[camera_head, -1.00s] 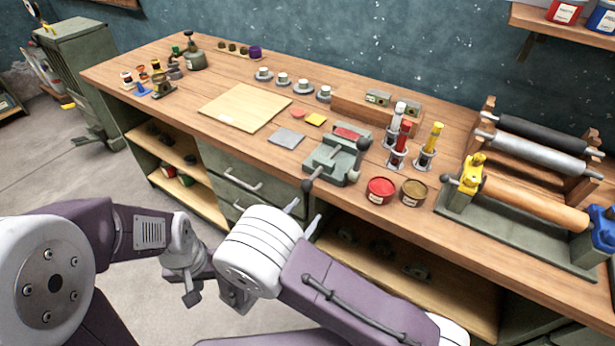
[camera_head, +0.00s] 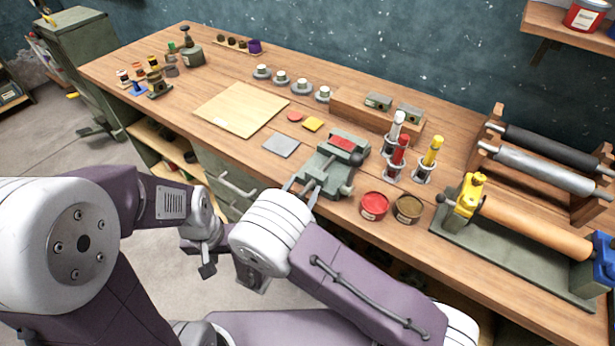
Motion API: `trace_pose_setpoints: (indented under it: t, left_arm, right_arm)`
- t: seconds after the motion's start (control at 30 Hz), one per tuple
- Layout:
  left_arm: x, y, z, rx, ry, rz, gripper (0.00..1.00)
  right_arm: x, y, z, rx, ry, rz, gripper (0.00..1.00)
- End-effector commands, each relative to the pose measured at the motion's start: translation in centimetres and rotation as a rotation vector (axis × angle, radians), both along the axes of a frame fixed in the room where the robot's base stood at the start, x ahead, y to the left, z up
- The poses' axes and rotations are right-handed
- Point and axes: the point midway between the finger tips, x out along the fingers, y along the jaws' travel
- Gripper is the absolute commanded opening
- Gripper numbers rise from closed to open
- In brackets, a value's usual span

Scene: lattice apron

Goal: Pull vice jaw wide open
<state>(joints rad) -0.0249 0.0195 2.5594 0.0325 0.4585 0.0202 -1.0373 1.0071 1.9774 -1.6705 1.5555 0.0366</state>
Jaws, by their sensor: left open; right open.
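The vice (camera_head: 343,160) is grey-green with a red block (camera_head: 344,143) at its top, standing near the bench's front edge. Its jaw gap is hard to judge from here. My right gripper (camera_head: 301,191) is open, with its two pale fingers at the front end of the vice, around or beside the screw and handle. I cannot tell whether they touch. The white wrist hides part of that area. My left gripper (camera_head: 207,268) hangs low at the left in front of the bench, away from the vice, and looks empty.
A red tin (camera_head: 374,206) and a brown tin (camera_head: 408,209) stand right of the vice. Several ink tubes (camera_head: 400,150) stand behind them. A grey plate (camera_head: 281,145) lies to the left. A roller press (camera_head: 520,225) fills the right end.

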Motion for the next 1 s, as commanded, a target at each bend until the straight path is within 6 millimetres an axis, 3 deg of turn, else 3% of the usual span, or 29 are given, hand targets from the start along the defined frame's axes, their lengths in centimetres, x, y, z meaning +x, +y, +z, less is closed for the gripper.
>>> trace_pose_setpoints:
  t: [0.2, 0.27, 0.4, 1.0]
  left_arm:
    - [-0.04, 0.01, 0.01, 0.0, 0.001, 0.0, 0.45]
    - [-0.04, 0.01, 0.01, 0.0, 0.001, 0.0, 0.45]
    - [-0.04, 0.0, 0.01, 0.0, 0.001, 0.0, 0.45]
    - [-0.03, 0.01, -0.02, 0.0, 0.0, 0.0, 0.45]
  right_arm:
    - [0.03, -0.04, 0.01, 0.001, -0.001, 0.001, 0.53]
    - [0.02, -0.03, 0.01, 0.0, 0.0, 0.001, 0.39]
    - [0.01, -0.04, -0.01, 0.0, 0.001, 0.001, 0.01]
    - [0.05, 0.03, -0.13, 0.0, 0.003, 0.005, 0.0]
